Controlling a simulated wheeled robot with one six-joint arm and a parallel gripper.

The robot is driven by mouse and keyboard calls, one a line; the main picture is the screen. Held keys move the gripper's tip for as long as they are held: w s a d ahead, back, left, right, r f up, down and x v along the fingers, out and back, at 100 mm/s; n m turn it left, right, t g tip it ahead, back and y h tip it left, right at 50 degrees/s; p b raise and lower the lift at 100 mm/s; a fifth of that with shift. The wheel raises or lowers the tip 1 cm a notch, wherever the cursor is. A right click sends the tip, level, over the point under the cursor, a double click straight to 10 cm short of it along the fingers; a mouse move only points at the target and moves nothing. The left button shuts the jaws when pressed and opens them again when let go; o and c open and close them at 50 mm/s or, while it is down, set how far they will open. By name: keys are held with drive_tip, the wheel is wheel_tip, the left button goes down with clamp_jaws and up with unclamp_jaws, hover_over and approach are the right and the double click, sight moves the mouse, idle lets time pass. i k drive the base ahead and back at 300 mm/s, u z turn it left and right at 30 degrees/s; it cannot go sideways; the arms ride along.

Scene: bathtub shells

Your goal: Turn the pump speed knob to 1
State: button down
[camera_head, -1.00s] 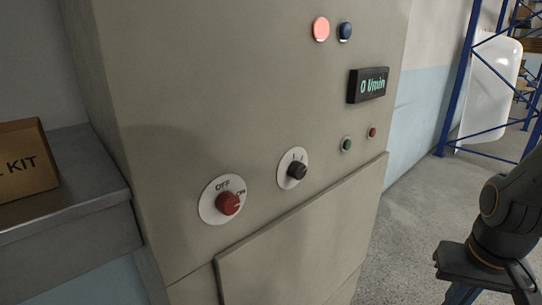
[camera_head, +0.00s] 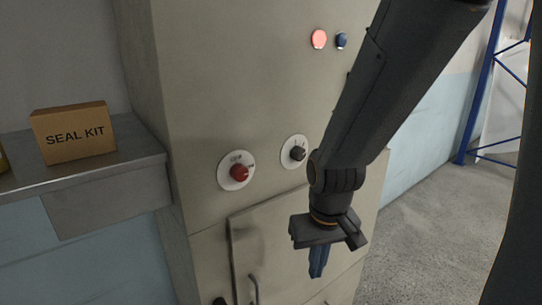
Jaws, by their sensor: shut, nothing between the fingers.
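A black knob (camera_head: 297,154) on a white round dial sits on the beige cabinet front; I take it for the pump speed knob. Its marks are too small to read, and I cannot tell where it points. To its left is a red knob (camera_head: 239,173) on a white dial with small OFF/ON lettering. My gripper (camera_head: 317,274) hangs below and slightly right of the black knob, in front of the lower cabinet door. It points down, is shut and empty, and is apart from both knobs. My arm hides the flow display and the small buttons.
A cardboard SEAL KIT box (camera_head: 75,133) stands on a metal shelf (camera_head: 110,170) at left. A door handle (camera_head: 254,288) is low on the front. Bare floor lies at right.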

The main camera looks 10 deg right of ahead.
sight(297, 154)
drive_tip(key=u, duration=1)
drive_tip(key=k, duration=0.75)
drive_tip(key=z, duration=0.75)
